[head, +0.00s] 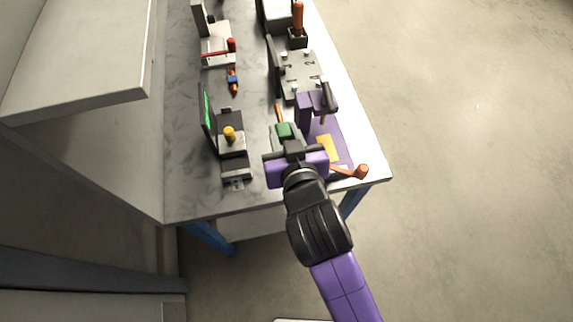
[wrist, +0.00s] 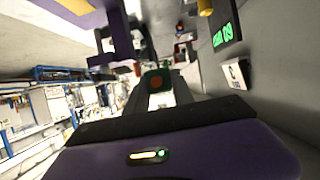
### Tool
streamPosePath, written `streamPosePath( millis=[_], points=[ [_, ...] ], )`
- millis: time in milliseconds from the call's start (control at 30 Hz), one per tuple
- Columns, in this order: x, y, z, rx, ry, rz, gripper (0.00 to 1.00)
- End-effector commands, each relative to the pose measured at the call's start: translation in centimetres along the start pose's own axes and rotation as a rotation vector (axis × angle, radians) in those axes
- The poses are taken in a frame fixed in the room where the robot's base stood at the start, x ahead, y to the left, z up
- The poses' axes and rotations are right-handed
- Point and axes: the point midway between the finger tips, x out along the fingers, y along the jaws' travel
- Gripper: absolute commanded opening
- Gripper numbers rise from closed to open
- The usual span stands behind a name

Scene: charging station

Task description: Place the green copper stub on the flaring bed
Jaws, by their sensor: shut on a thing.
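My gripper (head: 290,147) is over the near part of the bench, shut on the green copper stub (head: 284,131). The stub has a green sleeve, with a copper length showing beyond it in the head view. In the wrist view the stub (wrist: 157,83) shows nearly end-on between the fingers, a brown-orange round face in green. To the right of the gripper stands a purple tool with a black handle (head: 328,98) on a purple base (head: 341,148) with a yellow plate (head: 327,148). This looks like the flaring station; I cannot tell which part is the bed. My wrist partly hides its near side.
A copper piece with a round orange end (head: 361,171) lies at the near right bench corner. A device with a green screen and yellow knob (head: 229,133) stands left. A grey plate fixture (head: 302,73) stands behind. A blue-orange item (head: 232,80) lies mid-bench.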

Motion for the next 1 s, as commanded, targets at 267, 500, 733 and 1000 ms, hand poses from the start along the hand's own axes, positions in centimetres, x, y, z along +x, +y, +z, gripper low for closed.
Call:
streamPosePath(
  millis=[267,500,733,1000],
  points=[
    [2.5,0.0,6.3,-0.003,-0.007,0.001,0.0],
    [4.7,0.1,11.5,-0.001,-0.005,0.001,0.0],
    [5.8,0.1,14.1,0.0,-0.002,0.001,0.0],
    [7.0,0.1,16.9,-0.001,-0.003,0.002,0.0]
  ],
)
